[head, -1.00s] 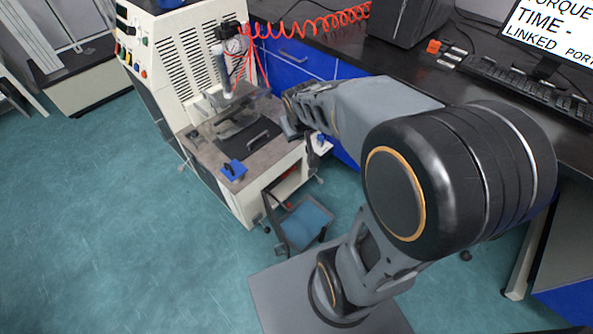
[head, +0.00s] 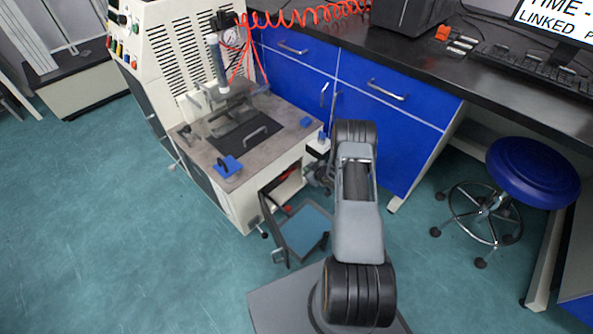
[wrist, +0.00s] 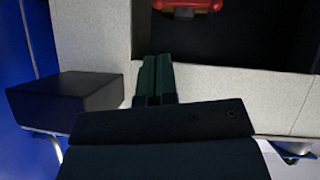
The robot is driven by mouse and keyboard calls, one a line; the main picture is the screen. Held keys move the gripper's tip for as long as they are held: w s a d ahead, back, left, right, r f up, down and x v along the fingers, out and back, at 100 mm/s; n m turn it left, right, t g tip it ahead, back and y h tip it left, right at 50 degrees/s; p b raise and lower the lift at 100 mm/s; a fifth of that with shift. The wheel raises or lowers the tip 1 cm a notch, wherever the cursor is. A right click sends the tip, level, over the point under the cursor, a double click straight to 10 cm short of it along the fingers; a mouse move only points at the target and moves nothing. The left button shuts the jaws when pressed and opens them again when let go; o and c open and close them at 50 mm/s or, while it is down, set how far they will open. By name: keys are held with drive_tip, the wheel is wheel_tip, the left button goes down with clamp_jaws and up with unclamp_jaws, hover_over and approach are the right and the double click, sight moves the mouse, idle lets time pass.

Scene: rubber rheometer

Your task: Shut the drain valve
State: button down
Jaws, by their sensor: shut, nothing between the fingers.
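A red part (head: 288,208) shows in the open lower compartment of the white machine. In the wrist view a red handle-like part (wrist: 190,7) is at the top edge, inside a dark opening with pale walls. It may be the drain valve, but I cannot tell its setting. My gripper (wrist: 156,62) is shut and empty, its fingertips by the lower left corner of that opening, apart from the red part. In the head view my gripper (head: 314,178) is beside the machine's right front, small and partly hidden by my arm.
A blue-panelled flap or tray (head: 307,231) sticks out low before the compartment. A dark box-like block (wrist: 65,98) is left of my fingers in the wrist view. Blue cabinets (head: 390,110) stand behind; a blue stool (head: 533,172) is at right. Floor at left is clear.

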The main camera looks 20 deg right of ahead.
sight(286, 172)
drive_tip(key=shift+s+f, duration=0.1)
drive_tip(key=shift+f, duration=0.15)
drive_tip(key=b+x, duration=0.4)
drive_tip(key=x, duration=0.6)
idle(0.3)
